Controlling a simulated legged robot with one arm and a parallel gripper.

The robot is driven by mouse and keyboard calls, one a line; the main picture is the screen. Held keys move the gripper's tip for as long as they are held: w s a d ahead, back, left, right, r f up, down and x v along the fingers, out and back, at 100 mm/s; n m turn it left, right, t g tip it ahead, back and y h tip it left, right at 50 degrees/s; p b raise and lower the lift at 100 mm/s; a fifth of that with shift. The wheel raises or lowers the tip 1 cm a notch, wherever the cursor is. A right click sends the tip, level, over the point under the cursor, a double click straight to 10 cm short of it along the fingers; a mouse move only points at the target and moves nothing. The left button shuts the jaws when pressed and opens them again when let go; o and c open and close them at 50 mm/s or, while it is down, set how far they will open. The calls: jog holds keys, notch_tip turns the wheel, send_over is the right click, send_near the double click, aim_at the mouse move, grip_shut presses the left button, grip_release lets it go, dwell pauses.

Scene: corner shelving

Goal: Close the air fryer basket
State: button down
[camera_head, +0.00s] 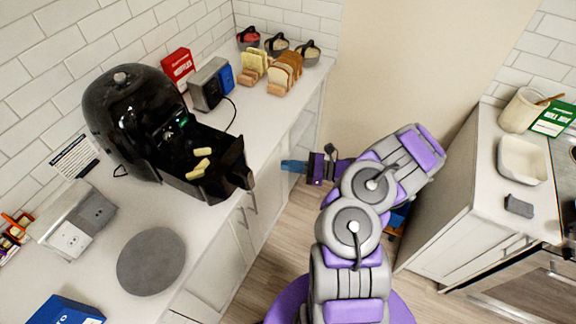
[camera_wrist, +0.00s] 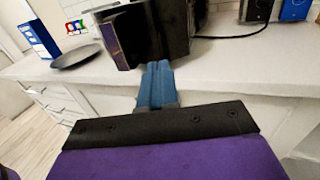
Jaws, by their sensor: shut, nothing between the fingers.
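The black air fryer (camera_head: 135,110) stands on the left counter against the tiled wall. Its basket (camera_head: 205,165) is pulled out toward the counter's front edge, with several pale yellow pieces of food inside. The basket handle (camera_head: 240,179) is at its front end. My gripper (camera_head: 290,166) is shut and empty, to the right of the basket and apart from it, beyond the counter edge. In the wrist view, my blue fingers (camera_wrist: 156,84) are together and point toward the dark basket front (camera_wrist: 148,36), which fills the upper middle.
A round grey mat (camera_head: 151,261) lies on the counter (camera_head: 218,222) in front of the fryer. A toaster (camera_head: 211,84), bread slices (camera_head: 285,73) and small bowls (camera_head: 278,45) stand farther back. Open floor (camera_head: 268,252) separates this counter from the right one, which holds a white dish (camera_head: 523,161).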

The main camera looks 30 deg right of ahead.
aim_at(246, 161)
jog(key=b+x, duration=0.1)
jog(key=x, duration=1)
jog(key=shift+b, duration=0.35)
jog(key=shift+d, duration=0.1)
jog(key=w+a+b, duration=0.2)
jog(key=w+a, duration=0.2)
jog(key=w, duration=0.1)
jog(key=w+a+b, duration=0.3)
jog(key=w+a, duration=0.1)
jog(key=w, duration=0.2)
jog(key=w+a+b, duration=0.2)
jog(key=w+a, duration=0.2)
jog(key=w, duration=0.1)
jog(key=shift+w+a+f+b, duration=0.15)
jog(key=shift+w+b, duration=0.1)
jog(key=shift+b, duration=0.15)
jog(key=shift+w+a, duration=0.3)
jog(key=shift+w, duration=0.15)
jog(key=shift+w+r, duration=0.1)
jog(key=shift+r, duration=0.15)
jog(key=shift+d, duration=0.1)
